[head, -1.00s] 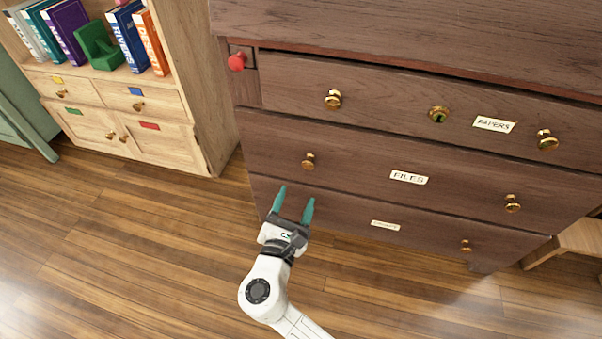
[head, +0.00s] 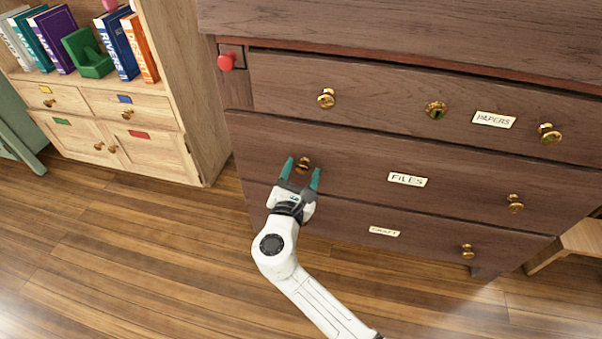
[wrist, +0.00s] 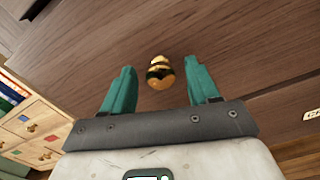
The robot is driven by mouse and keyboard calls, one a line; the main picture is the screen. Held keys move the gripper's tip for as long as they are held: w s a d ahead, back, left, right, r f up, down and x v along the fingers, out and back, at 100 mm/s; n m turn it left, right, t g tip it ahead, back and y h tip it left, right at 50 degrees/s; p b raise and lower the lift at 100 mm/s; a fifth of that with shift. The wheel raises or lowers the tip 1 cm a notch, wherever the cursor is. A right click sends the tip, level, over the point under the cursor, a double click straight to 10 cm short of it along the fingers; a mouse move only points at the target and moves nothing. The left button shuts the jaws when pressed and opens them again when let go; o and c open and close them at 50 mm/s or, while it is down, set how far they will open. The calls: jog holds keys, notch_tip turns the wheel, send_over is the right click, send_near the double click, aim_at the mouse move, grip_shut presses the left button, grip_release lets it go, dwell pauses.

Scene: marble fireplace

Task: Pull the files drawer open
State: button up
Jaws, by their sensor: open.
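The files drawer (head: 450,187) is the middle wide drawer of a dark wooden chest, shut, with a white FILES label (head: 407,180). It has a brass left knob (head: 303,165) and a brass right knob (head: 515,204). My gripper (head: 302,172) is open, its two teal fingers pointing at the left knob. Nothing is held.
The papers drawer (head: 400,100) above has a keyhole. A red knob (head: 226,61) is at the chest's upper left. The lower drawer (head: 340,218) is shut. A light wood bookcase (head: 200,110) stands to the left. The wooden floor (head: 140,250) in front is clear.

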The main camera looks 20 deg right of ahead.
grip_shut()
dwell(0.4)
